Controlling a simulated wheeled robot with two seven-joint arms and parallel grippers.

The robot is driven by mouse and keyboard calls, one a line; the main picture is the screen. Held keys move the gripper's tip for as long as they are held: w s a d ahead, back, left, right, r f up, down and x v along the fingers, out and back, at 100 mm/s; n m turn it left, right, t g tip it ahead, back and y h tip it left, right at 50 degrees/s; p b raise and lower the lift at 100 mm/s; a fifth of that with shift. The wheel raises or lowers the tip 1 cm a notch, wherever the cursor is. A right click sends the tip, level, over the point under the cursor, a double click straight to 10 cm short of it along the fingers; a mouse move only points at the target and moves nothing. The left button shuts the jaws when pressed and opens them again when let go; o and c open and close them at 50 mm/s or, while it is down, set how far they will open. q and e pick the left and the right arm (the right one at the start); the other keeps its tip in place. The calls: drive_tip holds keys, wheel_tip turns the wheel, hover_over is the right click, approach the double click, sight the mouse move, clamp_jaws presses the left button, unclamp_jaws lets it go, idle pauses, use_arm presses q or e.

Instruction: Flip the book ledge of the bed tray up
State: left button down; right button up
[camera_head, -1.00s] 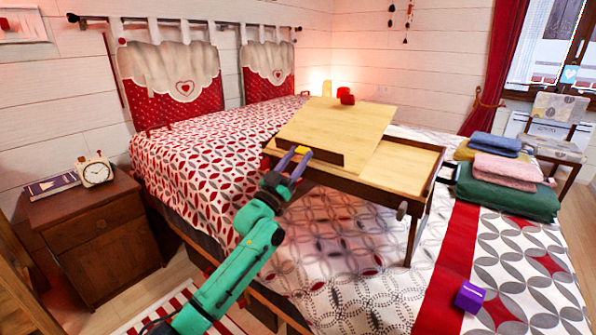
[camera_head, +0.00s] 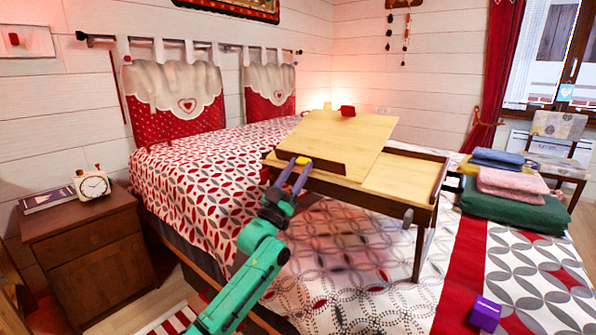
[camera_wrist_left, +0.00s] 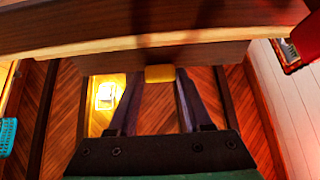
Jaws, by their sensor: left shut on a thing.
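The wooden bed tray (camera_head: 395,195) stands on the bed, its light board (camera_head: 345,135) tilted up toward the back. The dark book ledge (camera_head: 328,167) runs along the board's low front edge. My left gripper (camera_head: 298,163) reaches up to the ledge's left part from the front. Its fingers are shut on a small yellow tab at the ledge. In the left wrist view the yellow tab (camera_wrist_left: 160,73) sits between the fingertips, against a dark wooden bar. The exact contact is partly hidden by the fingers. My right gripper is not in view.
A red object (camera_head: 348,111) shows at the board's top edge. Folded towels (camera_head: 505,190) lie right of the tray, and a purple cube (camera_head: 485,313) lies at the front right. A nightstand (camera_head: 90,260) with a clock (camera_head: 92,184) stands at the left. The bed before the tray is clear.

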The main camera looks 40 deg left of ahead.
use_arm(q)
drive_tip(key=shift+c, duration=1.6)
unclamp_jaws()
drive_tip(key=v, duration=1.4)
drive_tip(key=shift+s+f, duration=0.15)
drive_tip(key=shift+s, duration=0.1)
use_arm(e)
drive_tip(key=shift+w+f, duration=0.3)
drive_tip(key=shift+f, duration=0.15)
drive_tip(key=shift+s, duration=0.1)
